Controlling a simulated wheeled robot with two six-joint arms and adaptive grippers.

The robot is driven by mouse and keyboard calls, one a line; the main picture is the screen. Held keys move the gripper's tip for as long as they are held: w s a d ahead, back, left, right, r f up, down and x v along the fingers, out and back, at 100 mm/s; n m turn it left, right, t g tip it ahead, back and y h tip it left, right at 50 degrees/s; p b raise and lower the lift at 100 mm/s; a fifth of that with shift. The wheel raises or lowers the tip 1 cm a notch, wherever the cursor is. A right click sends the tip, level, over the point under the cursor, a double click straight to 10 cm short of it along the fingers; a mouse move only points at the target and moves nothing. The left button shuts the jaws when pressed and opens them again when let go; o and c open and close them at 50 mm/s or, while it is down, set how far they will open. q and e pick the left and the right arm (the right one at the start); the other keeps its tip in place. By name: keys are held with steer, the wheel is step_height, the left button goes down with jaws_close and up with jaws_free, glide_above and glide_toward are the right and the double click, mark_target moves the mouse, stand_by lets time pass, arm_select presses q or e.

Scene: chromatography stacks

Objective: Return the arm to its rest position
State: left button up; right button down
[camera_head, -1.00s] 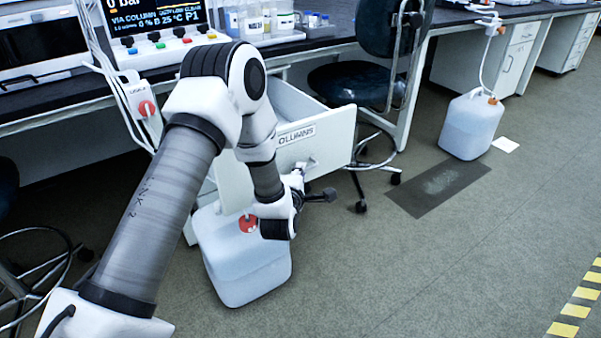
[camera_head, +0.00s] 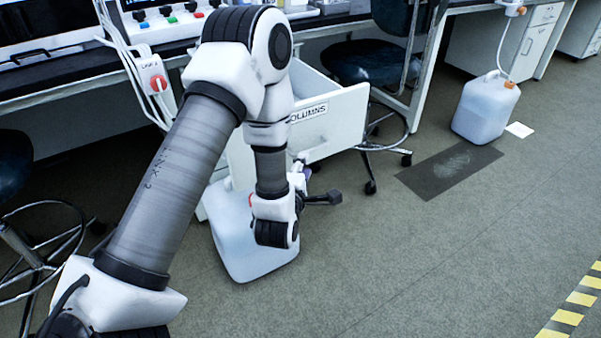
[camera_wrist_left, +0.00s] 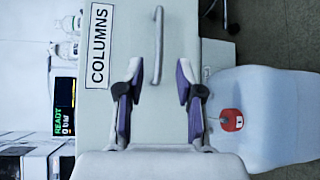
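My left arm reaches across the head view from the lower left. Its left gripper (camera_head: 303,169) is partly hidden by my wrist, in front of the pulled-out white drawer (camera_head: 342,122) labelled COLUMNS. In the left wrist view, the two purple-padded fingers of the gripper (camera_wrist_left: 158,70) stand apart with nothing between their pads. The drawer front (camera_wrist_left: 125,40) and its upright-looking bar handle (camera_wrist_left: 158,45) lie ahead of the fingers. The handle lines up with the gap, and I see no contact. My right gripper is not in view.
A white jug (camera_head: 250,245) with a red cap (camera_wrist_left: 231,120) stands on the floor below the drawer. A stool (camera_head: 372,62) is right of the drawer, and another stool (camera_head: 12,165) is at far left. A second jug (camera_head: 484,110) stands farther back.

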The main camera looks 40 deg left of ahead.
arm_select(q)
steer(key=shift+v, duration=1.8)
